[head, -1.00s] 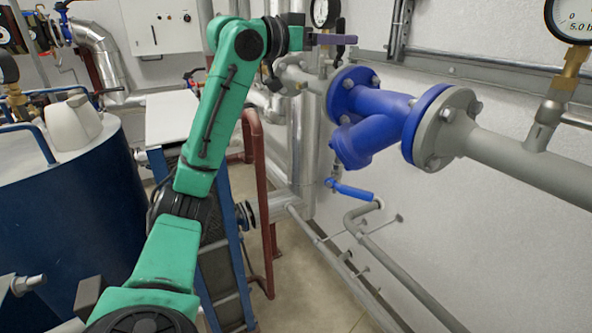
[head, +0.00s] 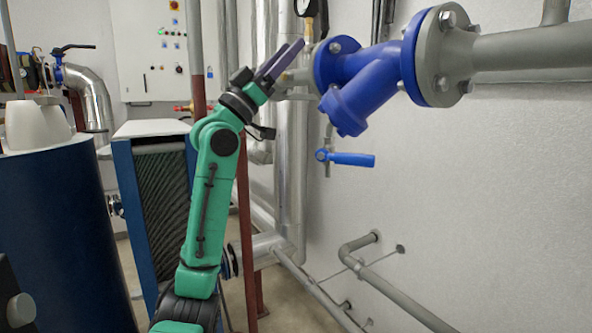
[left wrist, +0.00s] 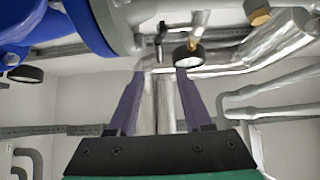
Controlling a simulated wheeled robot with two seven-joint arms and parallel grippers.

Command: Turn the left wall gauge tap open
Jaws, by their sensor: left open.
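The left wall gauge (head: 305,7) is cut off by the top edge of the head view. In the left wrist view the round gauge (left wrist: 187,58) shows near the right fingertip, with a dark handle (left wrist: 161,40) beyond the gap between the fingers. My left gripper (head: 291,46) points up and right, just below the gauge. Its two purple fingers are apart and empty, and they also show in the left wrist view (left wrist: 161,74). No contact with the tap shows.
A blue flanged pipe fitting (head: 368,85) sits right of my left gripper. A valve with a blue lever (head: 352,159) hangs below it. A silver vertical pipe (head: 291,160) stands behind my arm. A blue tank (head: 60,235) is at left, and a control panel (head: 160,50) behind.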

